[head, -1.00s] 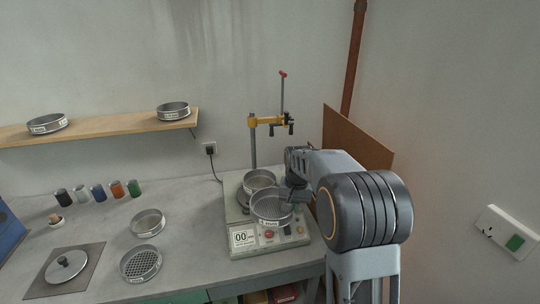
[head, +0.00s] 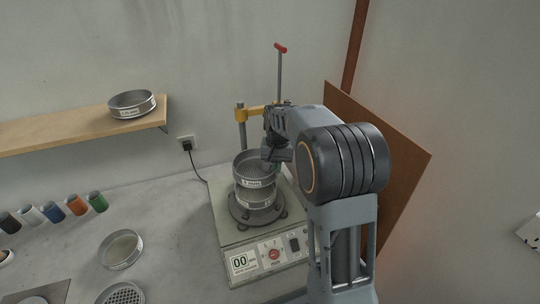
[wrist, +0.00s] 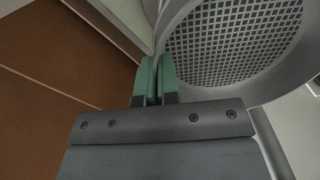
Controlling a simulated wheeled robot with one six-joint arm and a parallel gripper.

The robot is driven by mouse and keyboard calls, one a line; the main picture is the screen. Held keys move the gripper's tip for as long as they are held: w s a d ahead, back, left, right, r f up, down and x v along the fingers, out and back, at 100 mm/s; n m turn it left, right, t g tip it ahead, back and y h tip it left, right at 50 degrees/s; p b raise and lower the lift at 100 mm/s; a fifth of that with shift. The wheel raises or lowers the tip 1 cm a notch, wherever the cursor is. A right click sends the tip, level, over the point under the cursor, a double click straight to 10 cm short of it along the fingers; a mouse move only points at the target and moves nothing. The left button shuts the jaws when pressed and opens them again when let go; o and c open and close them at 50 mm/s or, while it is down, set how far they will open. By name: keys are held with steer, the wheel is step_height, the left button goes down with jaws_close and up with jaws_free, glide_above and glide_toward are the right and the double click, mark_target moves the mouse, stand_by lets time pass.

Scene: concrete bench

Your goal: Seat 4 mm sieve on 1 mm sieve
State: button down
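The 4 mm sieve (head: 254,181), a round metal ring with a label on its front, is above the 1 mm sieve (head: 255,201) in the head view. A strip of the lower sieve's inside seems to show between them, so the upper one looks raised; the exact gap is unclear. The 1 mm sieve sits on the shaker's round plate (head: 238,213). My gripper (head: 274,165) is at the upper sieve's right side. In the wrist view its green fingers (wrist: 156,72) are close together on the wall of the 4 mm sieve (wrist: 235,40), whose square-hole mesh shows.
The shaker (head: 232,247) has a yellow clamp arm (head: 256,112) on a post behind the sieves. A brown board (head: 385,150) stands at right. Another sieve is on the shelf (head: 60,137). Two more sieves (head: 120,250) and several coloured jars (head: 76,205) are on the bench at left.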

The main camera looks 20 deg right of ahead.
mark_target(276, 177)
steer(key=shift+w+f, duration=0.1)
steer(key=shift+w, duration=0.2)
steer(key=shift+a, duration=0.1)
steer(key=shift+f, duration=0.2)
steer(key=shift+f+b, duration=2.1)
steer(key=shift+f, duration=0.4)
steer(key=shift+s+f+b, duration=0.15)
steer(key=shift+f+b, duration=0.25)
steer(key=shift+f, duration=0.2)
steer(key=c, duration=1.3)
jaws_free()
steer(key=shift+o, duration=0.2)
step_height(276, 177, up, 14)
steer(key=shift+b, duration=0.4)
